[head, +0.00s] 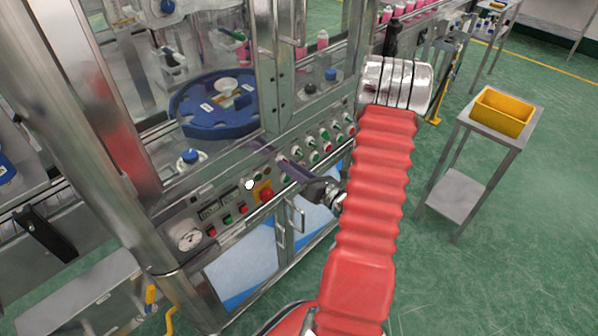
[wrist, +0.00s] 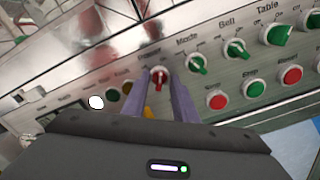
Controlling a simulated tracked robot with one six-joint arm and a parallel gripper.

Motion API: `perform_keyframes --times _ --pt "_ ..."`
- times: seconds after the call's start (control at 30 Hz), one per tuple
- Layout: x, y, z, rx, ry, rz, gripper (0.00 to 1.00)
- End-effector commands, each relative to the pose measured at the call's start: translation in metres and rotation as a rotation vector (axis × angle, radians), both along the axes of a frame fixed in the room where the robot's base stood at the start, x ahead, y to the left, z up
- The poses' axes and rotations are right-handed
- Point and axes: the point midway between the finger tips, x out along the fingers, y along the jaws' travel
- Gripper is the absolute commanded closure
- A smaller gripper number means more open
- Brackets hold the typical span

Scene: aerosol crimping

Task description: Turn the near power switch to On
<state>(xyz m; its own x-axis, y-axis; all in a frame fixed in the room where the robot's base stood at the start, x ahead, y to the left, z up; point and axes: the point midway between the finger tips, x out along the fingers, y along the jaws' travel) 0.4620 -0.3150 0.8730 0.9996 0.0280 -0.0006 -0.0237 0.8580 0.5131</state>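The power switch is a small red-handled knob (wrist: 159,77) on the steel control panel (wrist: 215,80), under a small blurred label in the wrist view. Its handle looks roughly upright in the picture; which setting it points to is too small to read. My gripper (wrist: 161,84) has its two purple fingers apart, one on each side of the knob, with narrow gaps showing. Whether the tips touch it I cannot tell. In the head view my gripper (head: 281,160) reaches the panel from the right, and its fingers hide the switch.
Green knobs, one of them the mode knob (wrist: 196,63), and red and green buttons sit close on the right. A red emergency stop (head: 266,194) on yellow is below the fingers. A blue turntable (head: 215,105) is behind glass. A yellow bin (head: 502,111) stands on a cart.

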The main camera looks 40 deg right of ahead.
Motion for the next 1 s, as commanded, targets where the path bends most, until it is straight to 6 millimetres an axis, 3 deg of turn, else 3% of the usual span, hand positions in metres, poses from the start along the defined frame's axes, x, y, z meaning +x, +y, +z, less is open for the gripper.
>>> perform_keyframes --times 0.27,1.0 --pt "-0.020 -0.002 0.000 0.002 0.001 -0.003 0.74" --pt "-0.111 -0.004 -0.001 0.001 0.000 -0.004 0.74"
